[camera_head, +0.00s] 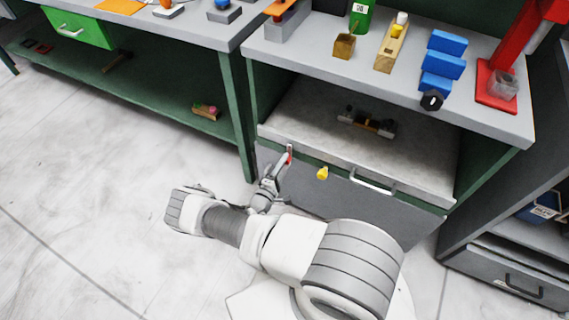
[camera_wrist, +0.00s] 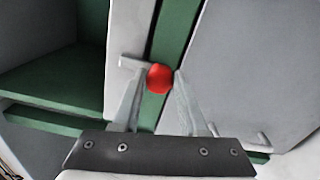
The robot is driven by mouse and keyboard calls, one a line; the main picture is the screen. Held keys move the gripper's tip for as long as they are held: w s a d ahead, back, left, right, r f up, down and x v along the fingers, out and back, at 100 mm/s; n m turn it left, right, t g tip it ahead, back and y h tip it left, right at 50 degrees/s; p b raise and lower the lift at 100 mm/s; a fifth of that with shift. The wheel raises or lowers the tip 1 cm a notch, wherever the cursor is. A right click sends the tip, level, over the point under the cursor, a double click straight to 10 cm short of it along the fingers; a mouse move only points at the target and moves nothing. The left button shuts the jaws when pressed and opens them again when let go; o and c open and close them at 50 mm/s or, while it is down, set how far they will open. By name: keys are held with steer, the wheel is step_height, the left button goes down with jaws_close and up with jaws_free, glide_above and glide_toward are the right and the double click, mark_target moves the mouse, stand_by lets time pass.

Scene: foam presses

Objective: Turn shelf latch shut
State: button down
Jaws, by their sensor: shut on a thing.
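The red latch knob (camera_head: 290,155) is at the left end of the shelf front under the right bench. In the wrist view the red knob (camera_wrist: 159,79) sits between my two fingertips, in front of a green strip between grey panels. My gripper (camera_head: 286,162) reaches up to it from the lower left and is shut on it. The fingers hide part of the latch, and I cannot tell how far it is turned.
A yellow knob (camera_head: 322,173) and a silver handle (camera_head: 373,182) are on the same front, right of my gripper. A dark object (camera_head: 367,123) lies on the shelf. A green bench leg (camera_head: 238,130) stands close to the left. The floor at left is clear.

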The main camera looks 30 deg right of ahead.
steer(key=shift+a, duration=0.1)
steer(key=shift+c, duration=2.2)
jaws_free()
steer(key=p+v, duration=0.2)
steer(key=v, duration=1.5)
steer(key=shift+s+a, duration=0.1)
steer(key=shift+a, duration=0.05)
